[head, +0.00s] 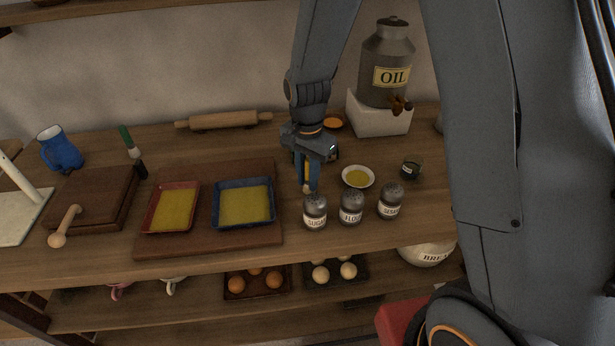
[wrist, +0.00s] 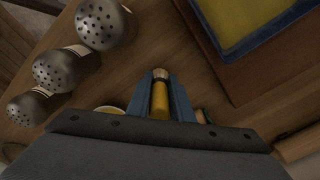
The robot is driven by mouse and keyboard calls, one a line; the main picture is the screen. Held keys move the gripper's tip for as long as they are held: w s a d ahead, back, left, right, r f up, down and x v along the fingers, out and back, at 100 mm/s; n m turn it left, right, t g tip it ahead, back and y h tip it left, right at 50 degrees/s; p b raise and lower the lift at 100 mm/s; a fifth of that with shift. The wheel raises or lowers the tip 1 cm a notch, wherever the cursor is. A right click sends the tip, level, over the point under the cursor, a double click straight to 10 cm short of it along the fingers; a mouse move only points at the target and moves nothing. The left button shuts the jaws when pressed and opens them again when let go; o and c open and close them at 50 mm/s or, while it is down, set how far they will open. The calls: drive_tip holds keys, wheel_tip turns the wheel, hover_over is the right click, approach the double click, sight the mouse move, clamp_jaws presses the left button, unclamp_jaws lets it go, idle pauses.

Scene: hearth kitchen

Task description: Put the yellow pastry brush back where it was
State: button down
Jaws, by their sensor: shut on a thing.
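The yellow pastry brush (head: 307,171) is held upright in my gripper (head: 308,184), with its pale bristles pointing down. My gripper is shut on it, above the worktop between the blue tray and the white bowl. In the wrist view the brush's yellow handle (wrist: 160,101) sits between the blue fingers of my gripper (wrist: 160,88). Part of the handle is hidden by the fingers. I cannot tell whether the bristles touch the wood.
A blue tray (head: 216,222) and a red tray (head: 147,226) lie on a brown board. Sugar (head: 315,212) and other shakers stand in front right. A white bowl (head: 372,184) of yellow liquid and a dark cup (head: 411,169) stand right. An oil can (head: 385,58) stands behind.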

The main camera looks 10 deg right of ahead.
drive_tip(key=shift+f, duration=0.1)
drive_tip(key=c, duration=1.6)
unclamp_jaws()
drive_tip(key=shift+o, duration=0.2)
wheel_tip(320, 180, up, 12)
drive_tip(key=b, duration=0.2)
drive_tip(key=shift+b, duration=0.35)
